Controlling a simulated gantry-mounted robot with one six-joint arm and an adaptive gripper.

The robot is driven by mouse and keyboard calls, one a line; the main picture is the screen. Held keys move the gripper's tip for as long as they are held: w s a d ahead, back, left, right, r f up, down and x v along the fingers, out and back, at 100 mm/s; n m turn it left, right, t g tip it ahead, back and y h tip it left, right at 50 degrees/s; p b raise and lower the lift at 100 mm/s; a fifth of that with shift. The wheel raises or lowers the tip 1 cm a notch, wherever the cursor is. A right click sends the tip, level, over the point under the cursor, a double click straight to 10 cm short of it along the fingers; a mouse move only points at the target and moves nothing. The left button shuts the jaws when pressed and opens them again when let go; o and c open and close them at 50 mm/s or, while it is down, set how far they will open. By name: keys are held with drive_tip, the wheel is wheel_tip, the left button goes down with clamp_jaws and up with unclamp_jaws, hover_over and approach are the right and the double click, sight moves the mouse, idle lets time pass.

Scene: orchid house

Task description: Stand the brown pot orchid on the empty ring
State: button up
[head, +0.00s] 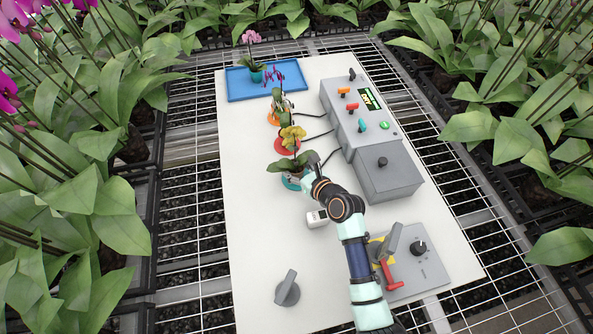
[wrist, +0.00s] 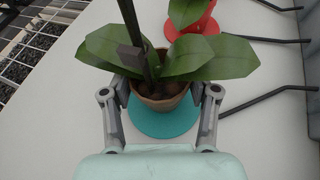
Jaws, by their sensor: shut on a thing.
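The brown pot orchid (wrist: 160,98) has broad green leaves and a dark upright stem in the wrist view. My gripper (wrist: 160,92) is shut on its brown pot, one finger on each side. The teal ring (wrist: 165,126) lies below and around the pot; whether the pot touches it I cannot tell. In the head view my gripper (head: 308,168) is at the teal ring (head: 290,184), with the orchid's leaves (head: 284,168) spreading left. The pot is mostly hidden there. Yellow flowers (head: 292,136) show just above; I cannot tell which plant bears them.
A red ring (head: 278,147) with a red pot (wrist: 200,24) lies just beyond. An orange ring (head: 272,118) with a plant is farther back. A blue tray (head: 240,93) holds a teal-potted orchid (head: 257,73).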

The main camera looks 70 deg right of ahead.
drive_tip(key=o, duration=1.5)
drive_tip(key=shift+r, duration=0.2)
drive_tip(key=shift+p+v, duration=1.05)
drive_tip(key=shift+v, duration=0.85)
